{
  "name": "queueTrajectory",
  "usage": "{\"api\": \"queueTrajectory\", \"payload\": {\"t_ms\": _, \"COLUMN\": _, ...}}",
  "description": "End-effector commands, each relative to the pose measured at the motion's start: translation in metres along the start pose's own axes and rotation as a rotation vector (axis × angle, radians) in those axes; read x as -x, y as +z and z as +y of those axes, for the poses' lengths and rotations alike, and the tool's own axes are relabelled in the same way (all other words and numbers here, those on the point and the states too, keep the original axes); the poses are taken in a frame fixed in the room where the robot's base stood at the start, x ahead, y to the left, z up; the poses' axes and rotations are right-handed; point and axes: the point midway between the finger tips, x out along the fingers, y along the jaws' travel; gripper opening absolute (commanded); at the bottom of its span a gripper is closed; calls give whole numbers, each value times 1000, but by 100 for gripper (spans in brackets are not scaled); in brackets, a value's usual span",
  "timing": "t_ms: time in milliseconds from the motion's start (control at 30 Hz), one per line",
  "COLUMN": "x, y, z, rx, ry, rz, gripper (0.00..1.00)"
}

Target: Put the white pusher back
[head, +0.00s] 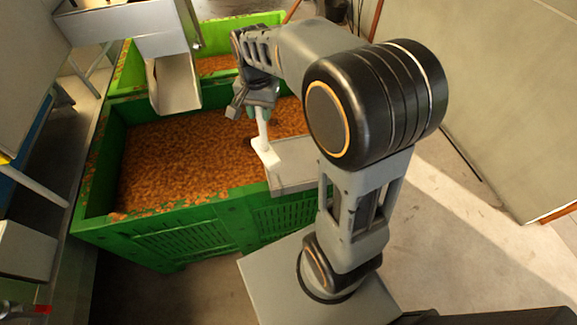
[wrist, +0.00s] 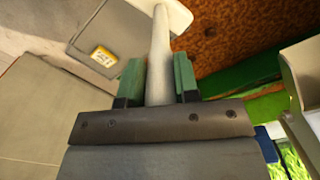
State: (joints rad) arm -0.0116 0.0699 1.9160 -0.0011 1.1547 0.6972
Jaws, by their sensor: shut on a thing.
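The white pusher (head: 264,146) has a thin handle and a wider white head at its lower end. My gripper (head: 257,108) is shut on the upper part of the handle and holds the pusher over the front right of the near green crate. In the wrist view the handle (wrist: 160,60) stands between the two green fingers of my gripper (wrist: 158,80). The pusher's head is at the top of that view, partly cut off. The head is beside a grey box-like holder (head: 300,160) at the crate's right rim; I cannot tell if they touch.
The near green crate (head: 170,222) is full of small brown pieces. A second green crate (head: 128,72) stands behind it. A metal chute (head: 174,85) hangs over the near crate at the back left. Clear floor (head: 450,230) lies to the right.

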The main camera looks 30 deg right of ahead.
Motion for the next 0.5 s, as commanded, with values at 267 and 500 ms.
{"api": "queueTrajectory", "payload": {"t_ms": 267, "x": 18, "y": 45, "z": 32, "rx": -222, "ry": -4, "rz": 4, "gripper": 0}}
{"api": "queueTrajectory", "payload": {"t_ms": 500, "x": 24, "y": 54, "z": 45, "rx": -298, "ry": 0, "rz": 0, "gripper": 0}}
